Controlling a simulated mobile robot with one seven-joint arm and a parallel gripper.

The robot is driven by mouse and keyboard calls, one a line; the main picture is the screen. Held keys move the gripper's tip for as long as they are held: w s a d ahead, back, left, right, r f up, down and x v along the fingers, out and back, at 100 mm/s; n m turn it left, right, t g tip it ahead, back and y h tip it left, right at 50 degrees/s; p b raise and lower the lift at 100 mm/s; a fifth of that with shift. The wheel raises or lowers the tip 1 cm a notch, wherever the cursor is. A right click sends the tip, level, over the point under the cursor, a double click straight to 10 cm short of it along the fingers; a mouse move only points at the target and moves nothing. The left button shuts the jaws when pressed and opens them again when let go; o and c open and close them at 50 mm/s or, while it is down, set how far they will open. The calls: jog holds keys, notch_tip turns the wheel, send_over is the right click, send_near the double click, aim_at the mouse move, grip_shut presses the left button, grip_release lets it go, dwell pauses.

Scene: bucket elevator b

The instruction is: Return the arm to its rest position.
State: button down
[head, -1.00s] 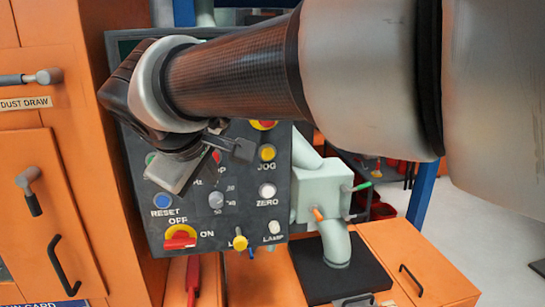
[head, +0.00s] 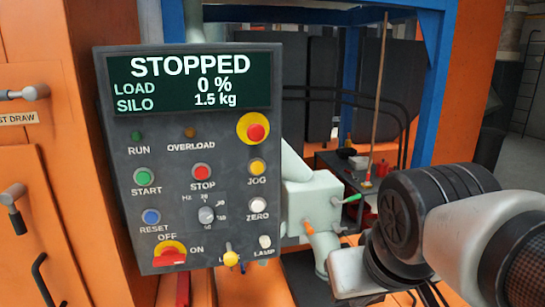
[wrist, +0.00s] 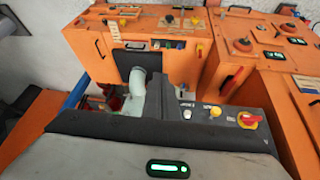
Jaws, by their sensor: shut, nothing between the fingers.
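My arm comes in from the lower right of the head view, with its black wrist joint (head: 405,215) right of the control panel (head: 118,215). My gripper (wrist: 156,100) shows in the wrist view as a dark finger shape in the middle, with no gap visible and nothing held. In the head view, the hand is low and partly cut off by the bottom edge. It looks apart from the panel. The panel's screen (head: 190,82) reads STOPPED, LOAD 0 % and SILO 1.5 kg.
A pale green pipe fitting (head: 310,205) with green and orange handles stands between the panel and my wrist. Orange cabinets (head: 50,150) stand at the left. A blue post (head: 430,100) rises behind my wrist. The space before the panel is clear.

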notch_tip(320, 180, up, 11)
jog(key=s+m+p, duration=0.1)
jog(key=s+p, duration=0.1)
jog(key=p, duration=1)
jog(key=shift+d+p, duration=0.3)
jog(key=shift+d, duration=0.15)
dwell(1.0)
